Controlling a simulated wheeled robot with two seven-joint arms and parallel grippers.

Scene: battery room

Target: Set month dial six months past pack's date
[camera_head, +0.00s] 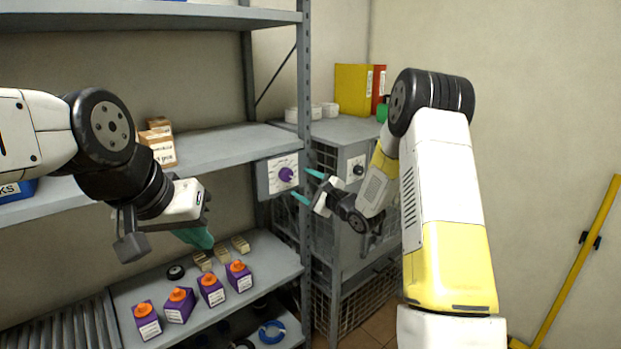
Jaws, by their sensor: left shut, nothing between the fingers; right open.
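A dial with a purple knob (286,174) and a white face sits on a grey box (264,181) at the shelf post. Its markings are too small to read. My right gripper (308,186) is open just right of the knob, its teal fingertips pointing at it, apart from it as far as I can tell. My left gripper (200,239) is shut and empty above the lower shelf. Several purple packs with orange caps (179,304) stand there with white labels, text unreadable. Small brown boxes (162,147) with printed labels sit on the middle shelf.
A second dial with a black knob (358,170) is on the mesh cabinet (347,128) behind. Small beige blocks (222,257) and a black ring (175,272) lie on the lower shelf (262,258). The shelf post (305,100) stands near my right gripper.

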